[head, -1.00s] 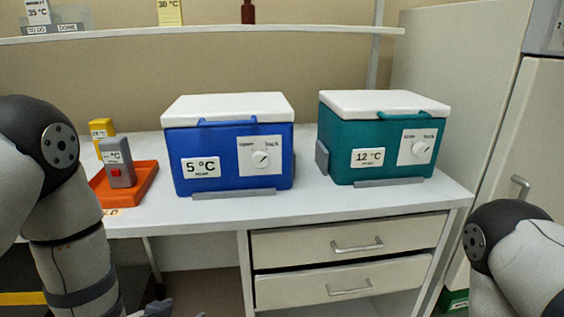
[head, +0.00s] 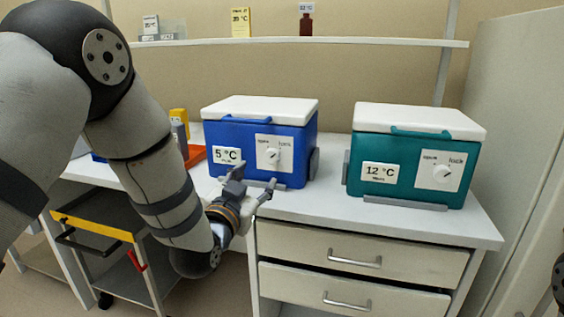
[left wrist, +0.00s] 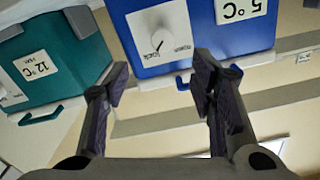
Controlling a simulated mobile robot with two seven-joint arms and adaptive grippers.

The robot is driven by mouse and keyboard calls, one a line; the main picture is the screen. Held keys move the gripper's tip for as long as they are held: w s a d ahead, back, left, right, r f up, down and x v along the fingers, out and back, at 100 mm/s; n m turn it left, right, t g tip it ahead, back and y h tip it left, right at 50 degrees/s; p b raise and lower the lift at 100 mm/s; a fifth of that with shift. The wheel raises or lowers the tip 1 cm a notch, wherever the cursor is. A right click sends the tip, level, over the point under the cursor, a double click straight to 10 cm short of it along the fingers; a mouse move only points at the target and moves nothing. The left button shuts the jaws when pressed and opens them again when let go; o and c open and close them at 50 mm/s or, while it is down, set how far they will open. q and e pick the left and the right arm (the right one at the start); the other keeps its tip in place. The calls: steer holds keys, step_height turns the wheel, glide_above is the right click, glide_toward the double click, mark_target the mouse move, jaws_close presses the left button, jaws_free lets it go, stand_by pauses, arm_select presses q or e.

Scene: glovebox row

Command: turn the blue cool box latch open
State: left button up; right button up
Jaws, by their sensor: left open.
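The blue cool box (head: 240,135) stands on the bench with its white lid closed and a 5 °C label on its front. Its latch is a round white knob (head: 272,155) on a white panel; its dark mark slants toward the panel's right-hand word. My left gripper (head: 254,180) is open and empty, just in front of and below the knob. In the left wrist view the box (left wrist: 195,35) appears upside down. The knob (left wrist: 157,42) lies beyond the gap between the open fingers (left wrist: 162,72), apart from them. My right gripper is out of view.
A teal cool box (head: 408,150) labelled 12 °C stands to the right. An orange tray (head: 195,155) is at the left, partly behind my left arm. Two drawers (head: 350,262) are below the bench. A cart with a yellow edge (head: 95,222) stands at lower left.

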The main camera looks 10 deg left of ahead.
mark_target(271, 157)
arm_select(q)
steer(key=w, duration=0.3)
steer(key=w+b, duration=0.1)
steer(key=w, duration=0.3)
steer(key=w+b, duration=0.1)
steer(key=w, duration=0.3)
steer(key=shift+f, duration=0.3)
steer(key=shift+w+r, duration=0.3)
steer(key=shift+w, duration=0.3)
steer(key=c, duration=1.2)
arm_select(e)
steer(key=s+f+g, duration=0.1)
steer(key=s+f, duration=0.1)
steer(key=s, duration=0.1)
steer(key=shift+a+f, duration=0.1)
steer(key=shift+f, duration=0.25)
